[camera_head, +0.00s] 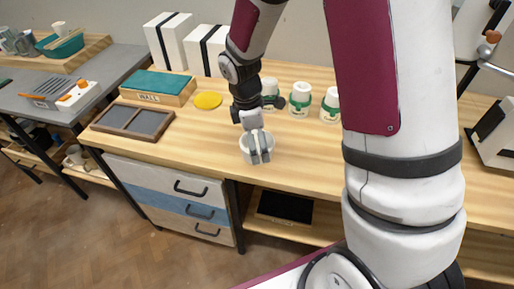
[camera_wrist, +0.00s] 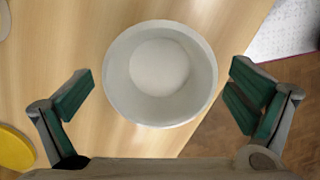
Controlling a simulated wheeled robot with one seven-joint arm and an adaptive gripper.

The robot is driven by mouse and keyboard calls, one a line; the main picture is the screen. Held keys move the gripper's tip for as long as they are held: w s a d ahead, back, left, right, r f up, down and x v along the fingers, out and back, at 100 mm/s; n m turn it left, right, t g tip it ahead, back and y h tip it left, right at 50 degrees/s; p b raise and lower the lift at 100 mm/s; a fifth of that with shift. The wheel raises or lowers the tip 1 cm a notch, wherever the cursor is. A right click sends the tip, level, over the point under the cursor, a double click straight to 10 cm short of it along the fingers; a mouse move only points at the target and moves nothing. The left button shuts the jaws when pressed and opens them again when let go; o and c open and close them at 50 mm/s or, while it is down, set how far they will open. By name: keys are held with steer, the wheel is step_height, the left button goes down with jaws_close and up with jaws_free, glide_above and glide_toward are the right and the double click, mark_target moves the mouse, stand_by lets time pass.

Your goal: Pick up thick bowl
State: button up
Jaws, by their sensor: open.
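The thick bowl (camera_head: 258,150) is white and thick-walled. It stands upright near the front edge of the wooden table (camera_head: 310,172). In the wrist view the bowl (camera_wrist: 160,113) is empty and sits between my two spread fingers, apart from both. My gripper (camera_head: 257,148) points down over the bowl in the head view and covers part of it. In the wrist view my gripper (camera_wrist: 158,100) is open, with green finger pads to the left and right of the bowl. Nothing is held.
White jars with green bands (camera_head: 300,97) stand behind my gripper. A yellow disc (camera_head: 208,100), a dark two-part tray (camera_head: 133,121) and a teal-topped box (camera_head: 158,88) lie to the left. White boxes (camera_head: 169,40) stand at the back. The table front right of the bowl is clear.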

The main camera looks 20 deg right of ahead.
steer(key=c, duration=1.4)
